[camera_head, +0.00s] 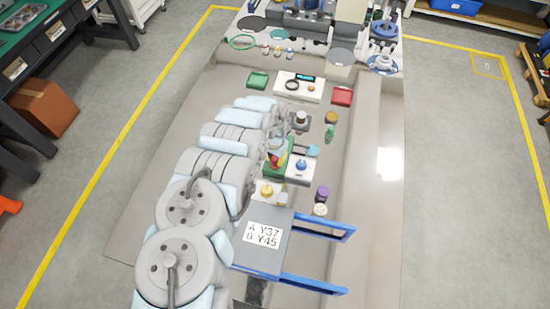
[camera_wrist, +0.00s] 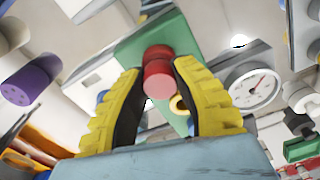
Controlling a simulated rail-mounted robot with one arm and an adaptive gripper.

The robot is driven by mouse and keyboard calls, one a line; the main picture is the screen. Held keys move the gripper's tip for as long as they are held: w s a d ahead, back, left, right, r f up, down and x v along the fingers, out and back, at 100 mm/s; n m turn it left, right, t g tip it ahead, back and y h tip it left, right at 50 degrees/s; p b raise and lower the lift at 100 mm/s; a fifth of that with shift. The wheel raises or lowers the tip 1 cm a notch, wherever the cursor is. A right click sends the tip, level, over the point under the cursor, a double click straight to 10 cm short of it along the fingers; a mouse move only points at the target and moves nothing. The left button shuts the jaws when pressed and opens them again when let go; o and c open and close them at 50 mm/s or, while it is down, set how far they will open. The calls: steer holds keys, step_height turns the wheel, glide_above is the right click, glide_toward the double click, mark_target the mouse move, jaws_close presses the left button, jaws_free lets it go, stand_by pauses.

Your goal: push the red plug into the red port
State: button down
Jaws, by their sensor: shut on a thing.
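The red plug (camera_wrist: 158,80) is between the two yellow ribbed fingers of my gripper (camera_wrist: 158,76) in the wrist view. The fingers are shut on it. A green block (camera_wrist: 138,46) is right behind the plug. A wider red round part (camera_wrist: 158,53) shows at the plug's far end, against the block. I cannot tell whether it is the red port or part of the plug, nor how deep the plug sits. A yellow ring (camera_wrist: 180,104) with a dark hole is on the block beside the plug. In the head view, the red plug (camera_head: 274,161) shows small beside my arm.
A round white gauge (camera_wrist: 250,88) stands close right of the fingers. A purple cylinder (camera_wrist: 27,86) is at left. In the head view, a white block with a blue knob (camera_head: 301,164) and one with a yellow knob (camera_head: 267,190) stand close by. The bench's right side is clear.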

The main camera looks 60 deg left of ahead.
mark_target(275, 158)
steer(key=shift+f, duration=0.35)
steer(key=c, duration=0.8)
jaws_free()
steer(key=shift+c, duration=0.2)
steer(key=shift+r, duration=0.1)
step_height(275, 158, up, 5)
steer(key=p, duration=0.3)
steer(key=shift+d+f, duration=0.1)
steer(key=shift+f, duration=0.1)
steer(key=shift+r+p, duration=1.05)
steer(key=shift+r, duration=0.15)
steer(key=shift+f, duration=0.1)
